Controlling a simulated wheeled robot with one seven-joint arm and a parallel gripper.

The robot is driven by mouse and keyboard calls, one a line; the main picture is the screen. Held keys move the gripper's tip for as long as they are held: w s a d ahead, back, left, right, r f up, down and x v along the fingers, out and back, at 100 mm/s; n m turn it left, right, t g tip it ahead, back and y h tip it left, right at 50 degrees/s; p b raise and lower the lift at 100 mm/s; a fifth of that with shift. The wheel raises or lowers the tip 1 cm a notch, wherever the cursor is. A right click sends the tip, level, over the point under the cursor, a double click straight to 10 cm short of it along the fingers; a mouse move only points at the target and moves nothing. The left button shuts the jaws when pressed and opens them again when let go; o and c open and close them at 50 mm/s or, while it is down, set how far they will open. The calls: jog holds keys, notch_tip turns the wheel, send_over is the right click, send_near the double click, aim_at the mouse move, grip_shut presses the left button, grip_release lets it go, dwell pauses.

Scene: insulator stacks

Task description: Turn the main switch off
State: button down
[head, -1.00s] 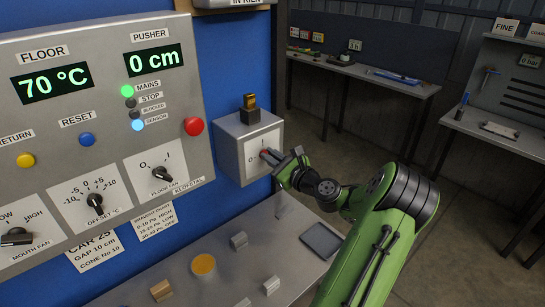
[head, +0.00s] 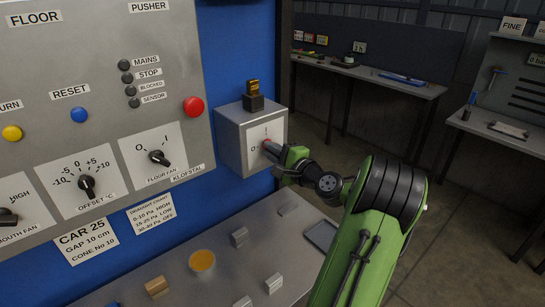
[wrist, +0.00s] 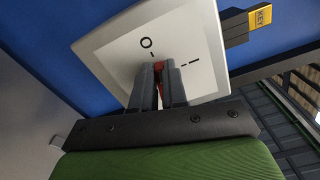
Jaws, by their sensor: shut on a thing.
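The main switch is a red handle (head: 267,143) on the white plate (head: 276,131) of a grey box beside the control panel. My gripper (head: 271,148) is at the plate, with its fingers closed around the handle. In the wrist view the red handle (wrist: 160,66) shows between the two grey fingertips (wrist: 162,80), and its visible end is close to the O tick. The I mark lies off to the right. Most of the handle is hidden by the fingers. The MAINS lamp (head: 124,65) on the panel is dark.
A block with a yellow KEY tag (head: 253,93) stands on top of the box. The red button (head: 193,106) is on the panel to the left. Below is a metal bench (head: 215,240) with small blocks and an orange disc (head: 202,261). Open floor lies to the right.

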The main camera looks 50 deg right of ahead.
jog(key=shift+f+n+b, duration=0.35)
jog(key=shift+n+b, duration=0.7)
jog(key=shift+n, duration=0.25)
jog(key=c, duration=1.2)
grip_release()
jog(key=shift+r, duration=0.1)
jog(key=shift+o, duration=0.2)
jog(key=shift+s, duration=0.1)
jog(key=v, duration=1.5)
jog(key=shift+s, duration=0.3)
jog(key=shift+a, duration=0.15)
